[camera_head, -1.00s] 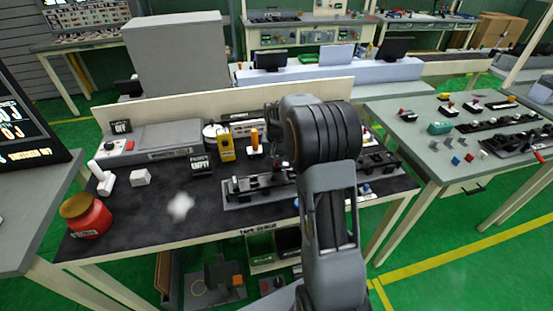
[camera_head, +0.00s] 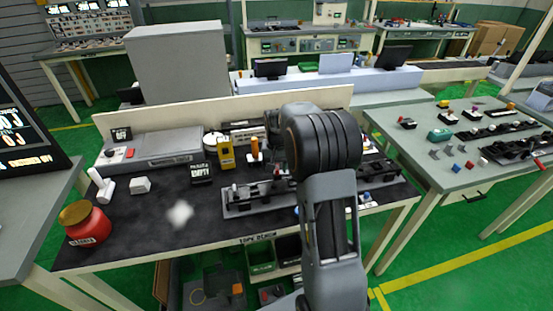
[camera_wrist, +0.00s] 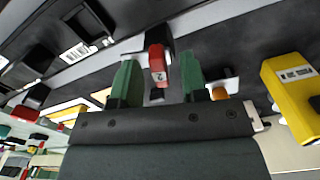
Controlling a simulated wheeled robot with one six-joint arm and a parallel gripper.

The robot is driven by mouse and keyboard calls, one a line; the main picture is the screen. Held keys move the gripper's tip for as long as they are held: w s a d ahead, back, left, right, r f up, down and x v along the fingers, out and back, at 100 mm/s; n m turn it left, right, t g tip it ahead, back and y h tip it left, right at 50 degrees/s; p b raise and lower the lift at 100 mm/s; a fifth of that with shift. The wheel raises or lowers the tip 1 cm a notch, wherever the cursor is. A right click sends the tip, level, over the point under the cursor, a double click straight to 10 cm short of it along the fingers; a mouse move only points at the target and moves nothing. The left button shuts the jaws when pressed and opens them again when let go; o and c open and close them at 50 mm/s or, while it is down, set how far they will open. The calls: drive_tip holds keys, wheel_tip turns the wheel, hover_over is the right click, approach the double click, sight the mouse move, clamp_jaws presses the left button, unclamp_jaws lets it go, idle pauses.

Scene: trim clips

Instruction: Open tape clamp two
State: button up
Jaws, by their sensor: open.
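In the wrist view a red clamp lever (camera_wrist: 157,64) marked "2" stands on a dark block. My gripper (camera_wrist: 158,78) has two green fingers spread apart, one on each side of the lever, with gaps visible between. Whether the fingers are level with the lever in depth I cannot tell. In the head view the grey clamp fixture (camera_head: 245,203) with black clamps lies on the dark bench top. My arm covers its right part, and the gripper and the red lever are hidden there.
A yellow labelled device (camera_wrist: 285,85) stands right of my fingers in the wrist view; it also shows in the head view (camera_head: 226,154). An orange-handled tool (camera_head: 254,150) is beside it. A red jar (camera_head: 86,224) stands at the bench's left. The bench's front left is mostly clear.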

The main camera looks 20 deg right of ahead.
wheel_tip(320, 180, up, 14)
drive_tip(key=shift+f, duration=0.2)
idle(0.7)
drive_tip(key=n, duration=0.1)
approach(277, 167)
drive_tip(key=s+a, duration=0.1)
drive_tip(key=s, duration=0.1)
drive_tip(key=s+a+n+t, duration=0.2)
drive_tip(key=s+a, duration=0.3)
drive_tip(key=s, duration=0.5)
drive_tip(key=s+a+n+t, duration=0.2)
drive_tip(key=s+a, duration=0.3)
drive_tip(key=s, duration=0.5)
